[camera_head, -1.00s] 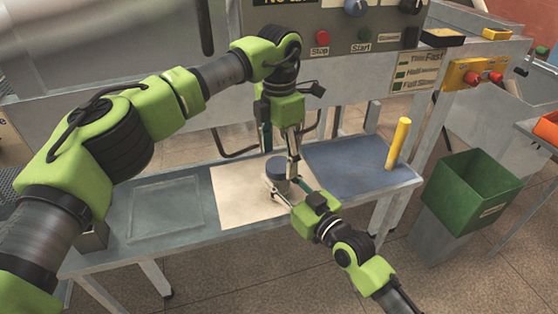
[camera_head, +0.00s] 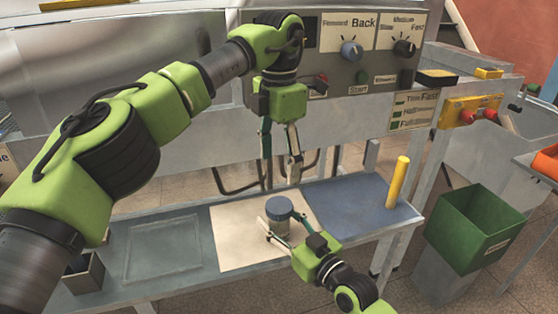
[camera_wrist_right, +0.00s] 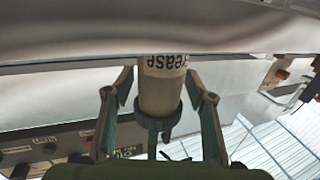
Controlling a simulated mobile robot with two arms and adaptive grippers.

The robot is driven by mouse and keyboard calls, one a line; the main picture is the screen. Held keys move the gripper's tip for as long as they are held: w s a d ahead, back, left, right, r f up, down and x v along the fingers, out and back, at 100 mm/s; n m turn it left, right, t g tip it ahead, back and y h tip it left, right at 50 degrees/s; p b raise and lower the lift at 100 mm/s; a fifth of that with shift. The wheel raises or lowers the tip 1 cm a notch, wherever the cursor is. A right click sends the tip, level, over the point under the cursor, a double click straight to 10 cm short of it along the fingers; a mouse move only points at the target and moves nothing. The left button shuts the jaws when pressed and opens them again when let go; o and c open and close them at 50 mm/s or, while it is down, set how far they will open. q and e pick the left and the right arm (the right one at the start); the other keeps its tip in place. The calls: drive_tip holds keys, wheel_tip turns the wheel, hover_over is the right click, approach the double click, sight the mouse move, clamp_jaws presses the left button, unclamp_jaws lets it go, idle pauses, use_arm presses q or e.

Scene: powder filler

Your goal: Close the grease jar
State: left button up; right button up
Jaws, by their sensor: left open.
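The grease jar (camera_head: 278,232) stands upright on the beige mat, with its blue lid (camera_head: 279,208) on top. I cannot tell how tightly the lid sits. My right gripper (camera_head: 281,231) has a finger on each side of the jar body and appears shut on it. In the right wrist view, the labelled jar (camera_wrist_right: 161,85) is between the right gripper's fingertips (camera_wrist_right: 160,75), with the dark lid (camera_wrist_right: 157,119) at its near end. My left gripper (camera_head: 281,184) points down, open and empty, above and slightly behind the lid, apart from it.
The beige mat (camera_head: 235,245) lies on the grey table, with a blue mat (camera_head: 345,205) to its right. A yellow cylinder (camera_head: 397,182) stands on the blue mat. A clear tray area (camera_head: 160,250) is left. A control panel (camera_head: 340,60) is behind; a green bin (camera_head: 475,228) stands right.

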idle(0.3)
drive_tip(key=v, duration=1.2)
drive_tip(key=shift+f, duration=0.1)
